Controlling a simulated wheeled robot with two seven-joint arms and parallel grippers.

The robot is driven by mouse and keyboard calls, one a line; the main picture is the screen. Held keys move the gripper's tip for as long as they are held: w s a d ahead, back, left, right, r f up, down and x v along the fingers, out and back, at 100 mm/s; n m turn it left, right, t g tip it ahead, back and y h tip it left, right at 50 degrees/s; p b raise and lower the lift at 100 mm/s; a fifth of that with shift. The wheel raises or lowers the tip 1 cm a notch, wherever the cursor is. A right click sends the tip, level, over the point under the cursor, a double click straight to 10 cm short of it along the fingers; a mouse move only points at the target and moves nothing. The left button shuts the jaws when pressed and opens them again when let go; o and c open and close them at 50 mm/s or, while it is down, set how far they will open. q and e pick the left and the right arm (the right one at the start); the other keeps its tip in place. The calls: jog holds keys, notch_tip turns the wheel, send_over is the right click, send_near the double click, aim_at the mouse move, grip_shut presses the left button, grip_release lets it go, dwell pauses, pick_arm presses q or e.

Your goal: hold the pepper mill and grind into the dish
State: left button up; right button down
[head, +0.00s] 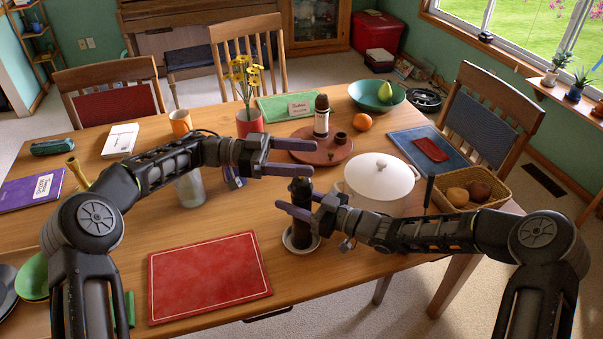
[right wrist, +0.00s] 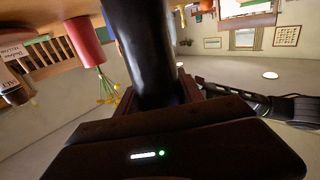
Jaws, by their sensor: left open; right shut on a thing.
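The dark pepper mill (head: 301,188) is upright at the table's middle front, over a small white dish (head: 288,243). I cannot tell whether its base touches the dish, and the mill hides most of the dish's inside. My right gripper (head: 299,207) is shut around the mill's body from the right. In the right wrist view the mill (right wrist: 148,45) is a black cylinder between the jaws. My left gripper (head: 312,157) is open and empty, with its fingers pointing right, just above the mill's top.
A white lidded pot (head: 380,178) stands close behind my right gripper. A round wooden tray (head: 335,150) with a bottle lies behind my left gripper. A glass jar (head: 189,188) is under my left forearm. A red placemat (head: 208,277) lies flat at front left.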

pick_arm(q)
jog(key=shift+r, duration=0.9)
jog(key=shift+w+a, duration=0.1)
jog(key=shift+a, duration=0.2)
jog(key=shift+c, duration=1.3)
jog(key=shift+s+a+r+n+t, duration=0.15)
jog(key=shift+a+t, duration=0.1)
jog(key=shift+a, duration=0.4)
jog(key=shift+s+a+r+n+t, duration=0.15)
jog(key=shift+a+t, duration=0.1)
jog(key=shift+a, duration=0.35)
jog(key=s+a+f+n+t+y, duration=0.1)
jog(key=s+a+f+n+t, duration=0.1)
jog(key=f+t, duration=0.1)
jog(key=s+a+f+n+t+y, duration=0.1)
jog(key=s+a+f+n+t, duration=0.1)
jog(key=f+n+t, duration=0.1)
jog(key=s+a+f+n+t+y, duration=0.1)
jog(key=s+a+f+n+t, duration=0.1)
jog(key=f+t, duration=0.3)
jog(key=shift+s+a+f+n+t+y, duration=0.2)
jog(key=shift+s+n+t+y, duration=0.1)
jog(key=shift+s+n+t, duration=0.3)
